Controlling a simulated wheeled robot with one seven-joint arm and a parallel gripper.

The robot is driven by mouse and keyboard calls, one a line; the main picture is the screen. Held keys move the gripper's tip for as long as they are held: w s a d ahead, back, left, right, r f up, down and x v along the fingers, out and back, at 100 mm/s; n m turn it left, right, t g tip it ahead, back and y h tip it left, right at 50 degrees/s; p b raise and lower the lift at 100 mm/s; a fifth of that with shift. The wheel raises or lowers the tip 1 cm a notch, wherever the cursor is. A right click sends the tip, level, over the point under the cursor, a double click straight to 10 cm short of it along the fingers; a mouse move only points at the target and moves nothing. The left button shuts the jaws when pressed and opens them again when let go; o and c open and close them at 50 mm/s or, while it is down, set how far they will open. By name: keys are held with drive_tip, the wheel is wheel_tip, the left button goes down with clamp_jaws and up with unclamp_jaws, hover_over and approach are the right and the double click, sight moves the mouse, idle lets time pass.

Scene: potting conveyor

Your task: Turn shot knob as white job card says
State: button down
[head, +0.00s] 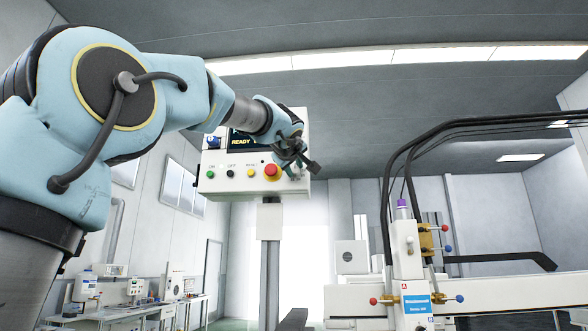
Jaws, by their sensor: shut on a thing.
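The control panel (229,184) is a pale box on a grey post, facing me. My gripper (297,162) is at its right side, above and right of the red mushroom button (271,171). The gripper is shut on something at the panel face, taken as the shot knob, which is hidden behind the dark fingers. The knob's setting and scale cannot be read. The panel screen (241,142) shows "READY"; my wrist covers the rest of it. No white job card can be made out.
Green (211,175), black (230,173) and yellow (250,173) buttons sit left of the red one. A blue part (213,142) is at the panel's upper left. A white machine with hoses (408,247) stands right. A workbench (130,312) is at lower left.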

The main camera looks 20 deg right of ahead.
drive_tip(key=m+b, duration=0.1)
drive_tip(key=m, duration=0.6)
drive_tip(key=shift+m+b, duration=0.3)
drive_tip(key=shift+b, duration=0.05)
drive_tip(key=m, duration=0.4)
drive_tip(key=shift+r, duration=0.1)
drive_tip(key=m, duration=0.4)
drive_tip(key=shift+p, duration=0.3)
drive_tip(key=m+p, duration=0.1)
drive_tip(key=m, duration=0.3)
drive_tip(key=shift+m, duration=0.3)
drive_tip(key=m+p, duration=0.1)
drive_tip(key=m, duration=0.2)
drive_tip(key=shift+m, duration=0.3)
drive_tip(key=m+p, duration=0.1)
drive_tip(key=m, duration=0.3)
drive_tip(key=shift+m+p, duration=0.75)
drive_tip(key=shift+m, duration=0.85)
